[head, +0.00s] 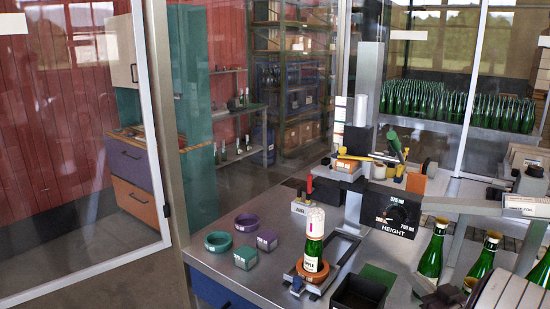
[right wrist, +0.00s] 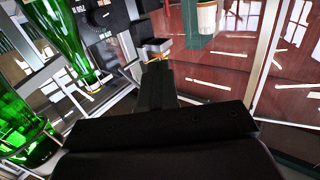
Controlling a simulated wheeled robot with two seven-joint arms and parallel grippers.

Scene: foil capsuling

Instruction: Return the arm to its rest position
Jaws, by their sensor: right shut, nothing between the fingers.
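My right gripper (head: 443,296) is at the lower right of the head view, beside the green bottles and partly cut off by the bottom edge. In the right wrist view its dark fingers (right wrist: 157,82) are together with nothing between them. A green bottle with a white label (head: 311,250) stands upright in an orange ring holder (head: 313,267) on the bench, with a pale cover over its neck. My right gripper is to the right of it and apart from it. My left gripper is not in view.
Green bottles (head: 432,254) stand close to my right arm, also large in the wrist view (right wrist: 62,35). A black height-dial box (head: 391,212) rises mid-bench. A black bin (head: 358,297), teal ring (head: 218,242) and purple ring (head: 246,222) are on the bench (head: 215,268).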

